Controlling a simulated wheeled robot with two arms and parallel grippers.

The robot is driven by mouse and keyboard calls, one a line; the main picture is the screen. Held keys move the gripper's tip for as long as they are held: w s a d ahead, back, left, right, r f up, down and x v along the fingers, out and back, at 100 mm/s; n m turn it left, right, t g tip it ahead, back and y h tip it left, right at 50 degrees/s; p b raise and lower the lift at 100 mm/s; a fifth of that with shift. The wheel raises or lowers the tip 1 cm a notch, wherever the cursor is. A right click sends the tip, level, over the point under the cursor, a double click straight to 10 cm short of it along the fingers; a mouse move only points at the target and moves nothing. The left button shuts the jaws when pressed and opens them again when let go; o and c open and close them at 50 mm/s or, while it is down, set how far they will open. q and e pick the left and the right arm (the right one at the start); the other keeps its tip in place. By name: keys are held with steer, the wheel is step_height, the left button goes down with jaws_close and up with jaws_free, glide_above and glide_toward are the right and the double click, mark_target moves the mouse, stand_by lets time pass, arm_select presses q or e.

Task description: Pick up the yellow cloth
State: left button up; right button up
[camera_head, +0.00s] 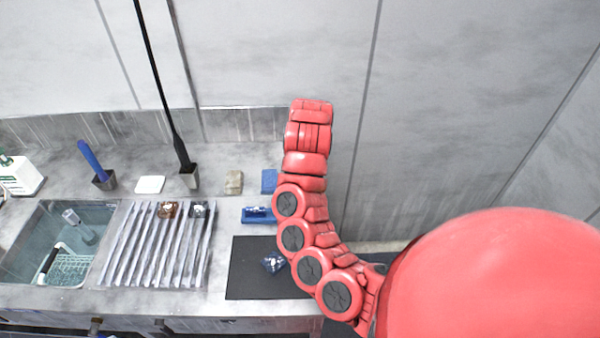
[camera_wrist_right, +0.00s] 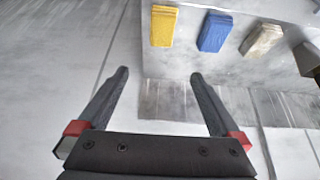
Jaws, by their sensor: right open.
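The yellow cloth (camera_wrist_right: 163,26) lies folded on the grey counter at the top of the right wrist view, left of a blue cloth (camera_wrist_right: 214,32). In the head view I cannot see the yellow cloth; my right arm covers the area right of the blue cloth (camera_head: 269,181). My right gripper (camera_wrist_right: 160,75) is open and empty, its two dark fingers apart from the yellow cloth and pointing toward the counter's edge. Its fingers do not show in the head view. My left gripper is in neither view.
A beige cloth (camera_head: 233,182) lies left of the blue one. A black rod stands in a holder (camera_head: 190,177). A blue-handled tool (camera_head: 91,158), sink (camera_head: 18,255), ribbed rack (camera_head: 150,245), blue tray (camera_head: 256,215) and black mat (camera_head: 245,262) occupy the counter. A wall stands behind.

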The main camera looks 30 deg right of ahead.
steer(key=shift+g, duration=0.4)
steer(key=p+x, duration=0.1)
steer(key=x, duration=0.1)
steer(key=s+p+x, duration=0.1)
steer(key=p+x, duration=0.1)
steer(key=x, duration=0.1)
steer(key=p+x, duration=0.1)
steer(key=x, duration=0.2)
steer(key=shift+s+a+f+p, duration=0.1)
steer(key=shift+s+f+p, duration=0.05)
steer(key=shift+f+p, duration=0.15)
steer(key=shift+w+f+b, duration=0.4)
steer(key=shift+f+b, duration=0.05)
steer(key=shift+f, duration=0.9)
steer(key=shift+w+f+b, duration=0.25)
steer(key=shift+f+b, duration=0.05)
steer(key=shift+f, duration=0.05)
steer(key=p+x, duration=0.1)
steer(key=x, duration=0.2)
steer(key=shift+w+a, duration=0.1)
steer(key=shift+a, duration=0.05)
steer(key=shift+w+f, duration=0.2)
steer(key=shift+f, duration=0.45)
